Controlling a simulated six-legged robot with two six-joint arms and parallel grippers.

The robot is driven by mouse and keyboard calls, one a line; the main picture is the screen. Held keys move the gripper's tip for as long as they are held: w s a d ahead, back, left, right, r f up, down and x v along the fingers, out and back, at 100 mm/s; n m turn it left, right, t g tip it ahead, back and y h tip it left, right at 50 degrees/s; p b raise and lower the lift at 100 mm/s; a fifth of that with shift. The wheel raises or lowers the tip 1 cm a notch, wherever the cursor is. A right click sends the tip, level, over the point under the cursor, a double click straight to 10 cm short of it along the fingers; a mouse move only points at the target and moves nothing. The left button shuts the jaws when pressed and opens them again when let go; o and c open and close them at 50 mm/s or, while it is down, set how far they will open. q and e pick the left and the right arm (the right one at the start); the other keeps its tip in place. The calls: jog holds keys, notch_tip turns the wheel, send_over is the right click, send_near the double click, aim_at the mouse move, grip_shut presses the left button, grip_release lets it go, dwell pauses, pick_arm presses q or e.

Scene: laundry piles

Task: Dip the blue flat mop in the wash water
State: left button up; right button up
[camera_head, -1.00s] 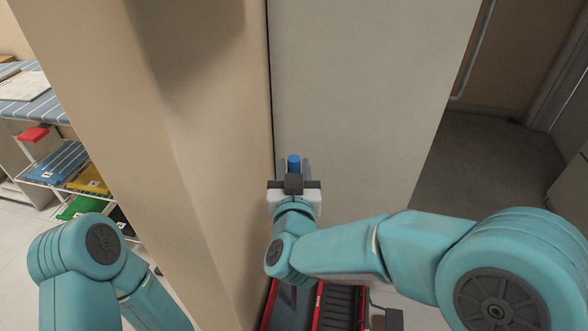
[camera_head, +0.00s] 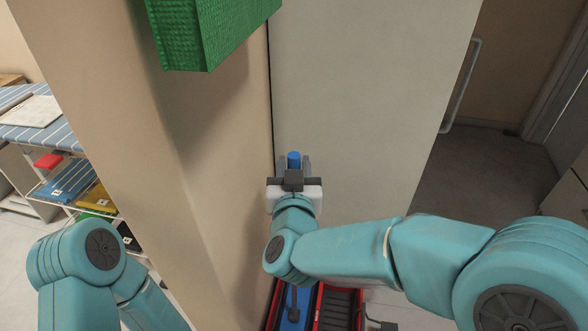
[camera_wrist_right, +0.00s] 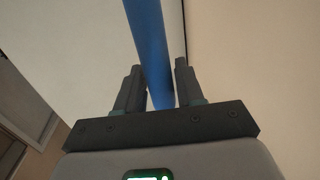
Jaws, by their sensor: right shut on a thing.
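The blue flat mop's pole end (camera_head: 294,157) stands in my right gripper (camera_head: 294,171), which is shut on it in front of the wall. The blue pole (camera_wrist_right: 150,45) also runs between the fingers in the right wrist view. Low in the head view, a blue flat piece (camera_head: 293,309) with a dark joint, apparently the mop head, shows over the left compartment of a red-rimmed bucket (camera_head: 317,306). My forearm hides part of the pole. I cannot tell how deep the head sits, nor see the water surface. My left gripper is out of view.
A green textured block (camera_head: 210,30) juts in at the top, close to the pillar (camera_head: 190,130). A shelf with a red, a blue (camera_head: 68,180) and a yellow item stands at the left. Open floor (camera_head: 440,185) lies at the right.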

notch_tip(320, 180, up, 13)
jog(key=p, duration=1)
jog(key=shift+r, duration=0.15)
dwell(0.5)
jog(key=shift+s, duration=0.15)
